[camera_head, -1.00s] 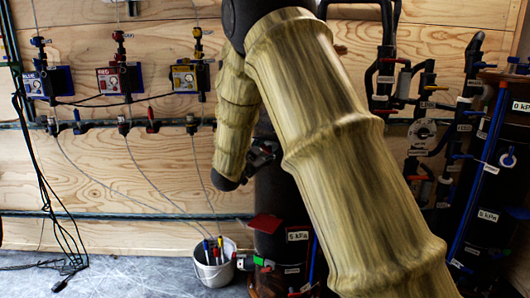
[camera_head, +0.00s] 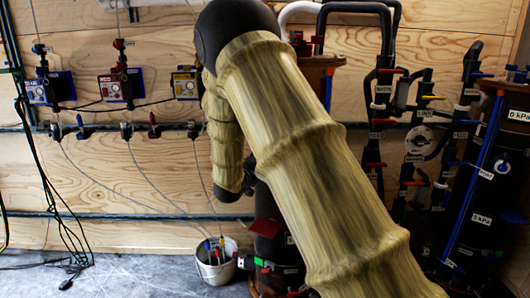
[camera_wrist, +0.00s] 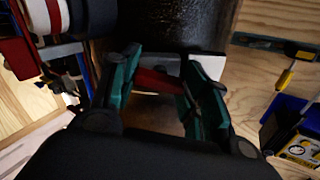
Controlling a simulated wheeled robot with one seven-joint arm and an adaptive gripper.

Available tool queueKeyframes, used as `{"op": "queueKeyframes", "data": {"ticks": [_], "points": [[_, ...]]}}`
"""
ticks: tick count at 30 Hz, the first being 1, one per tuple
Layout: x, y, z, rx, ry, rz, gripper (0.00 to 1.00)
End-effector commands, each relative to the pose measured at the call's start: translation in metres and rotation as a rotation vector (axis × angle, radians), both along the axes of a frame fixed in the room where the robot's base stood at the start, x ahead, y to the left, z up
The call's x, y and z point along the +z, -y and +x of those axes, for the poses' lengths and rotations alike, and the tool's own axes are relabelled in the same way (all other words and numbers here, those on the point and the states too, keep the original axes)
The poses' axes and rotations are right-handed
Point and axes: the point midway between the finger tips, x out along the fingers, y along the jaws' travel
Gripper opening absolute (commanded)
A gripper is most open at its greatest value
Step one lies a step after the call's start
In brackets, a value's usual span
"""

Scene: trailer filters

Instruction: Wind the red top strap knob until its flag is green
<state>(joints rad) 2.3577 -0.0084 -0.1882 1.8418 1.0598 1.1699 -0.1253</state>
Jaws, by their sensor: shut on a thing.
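In the wrist view my gripper (camera_wrist: 160,80) has its two teal fingers on either side of a small red bar-shaped piece (camera_wrist: 154,83), which I take for the red knob. The fingers are shut on it, in front of a dark cylinder (camera_wrist: 182,22). A white plate (camera_wrist: 208,66) shows behind the right finger. In the head view my arm hides the knob and most of the gripper. A dark red flag-like plate (camera_head: 266,227) stands low on the dark cylinder there; I cannot tell which strap it belongs to. No green flag shows clearly by the knob.
A white bucket with pens (camera_head: 215,268) stands on the floor left of the cylinder. Blue, red and yellow wall units (camera_head: 112,88) hang at left. Dark pipework (camera_head: 385,90) and another dark tank (camera_head: 490,190) stand at right. Open floor (camera_head: 130,275) lies at lower left.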

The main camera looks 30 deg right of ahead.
Motion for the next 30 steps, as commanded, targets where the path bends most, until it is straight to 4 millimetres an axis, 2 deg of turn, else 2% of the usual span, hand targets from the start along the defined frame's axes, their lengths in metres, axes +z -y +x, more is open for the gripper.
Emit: {"op": "queueKeyframes", "data": {"ticks": [12, 30], "points": [[0.0012, -0.0001, -0.0003, 0.000, -0.149, -0.080, 0.22], [-0.0013, -0.0001, -0.0004, 0.000, -0.177, -0.095, 0.22]]}}
